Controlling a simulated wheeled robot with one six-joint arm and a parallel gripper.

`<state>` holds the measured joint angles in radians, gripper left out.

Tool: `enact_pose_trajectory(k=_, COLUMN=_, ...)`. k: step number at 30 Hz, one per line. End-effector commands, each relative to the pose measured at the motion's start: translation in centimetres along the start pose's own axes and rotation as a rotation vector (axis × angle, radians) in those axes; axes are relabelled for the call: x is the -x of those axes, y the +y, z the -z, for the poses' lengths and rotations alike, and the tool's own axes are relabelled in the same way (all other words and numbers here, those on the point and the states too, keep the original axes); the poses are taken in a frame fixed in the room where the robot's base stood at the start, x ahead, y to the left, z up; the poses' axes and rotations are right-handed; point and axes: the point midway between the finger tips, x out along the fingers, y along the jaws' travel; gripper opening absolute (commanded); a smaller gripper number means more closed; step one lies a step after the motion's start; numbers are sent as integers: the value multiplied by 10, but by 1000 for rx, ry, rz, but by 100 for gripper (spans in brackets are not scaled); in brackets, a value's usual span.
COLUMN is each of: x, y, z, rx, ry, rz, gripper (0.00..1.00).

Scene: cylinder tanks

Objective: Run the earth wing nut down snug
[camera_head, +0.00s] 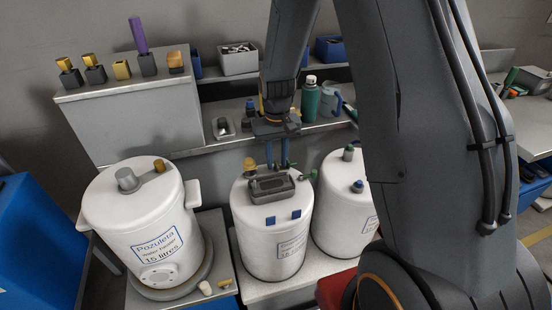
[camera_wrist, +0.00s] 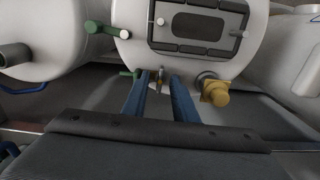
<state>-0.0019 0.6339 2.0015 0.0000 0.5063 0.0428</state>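The middle white tank (camera_head: 262,225) stands upright on a bench, with a grey handled plate (camera_head: 270,187) on its lid. In the wrist view the tank (camera_wrist: 140,48) fills the top. In the head view my gripper (camera_head: 277,164) points down behind the plate; the wing nut is hidden there.
A larger white tank (camera_head: 140,215) stands at left and another white tank (camera_head: 340,210) close at right. Behind is a shelf with a green bottle (camera_head: 310,100) and a grey bin (camera_head: 238,60). A grey cabinet (camera_head: 140,120) holds several small blocks.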

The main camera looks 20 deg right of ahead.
Motion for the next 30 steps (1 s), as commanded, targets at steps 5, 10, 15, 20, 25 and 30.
enact_pose_trajectory(k=5, x=0, y=0, z=0, rx=0, ry=0, rz=0, gripper=22)
enact_pose_trajectory(k=10, x=0, y=0, z=0, rx=0, ry=0, rz=0, gripper=0)
enact_pose_trajectory(k=15, x=0, y=0, z=0, rx=-13, ry=0, rz=0, gripper=0)
enact_pose_trajectory(k=20, x=1, y=0, z=0, rx=-110, ry=0, rz=0, gripper=0)
enact_pose_trajectory(k=25, x=1, y=0, z=1, rx=-173, ry=1, rz=0, gripper=0)
enact_pose_trajectory(k=30, x=1, y=0, z=1, rx=-176, ry=1, rz=0, gripper=0)
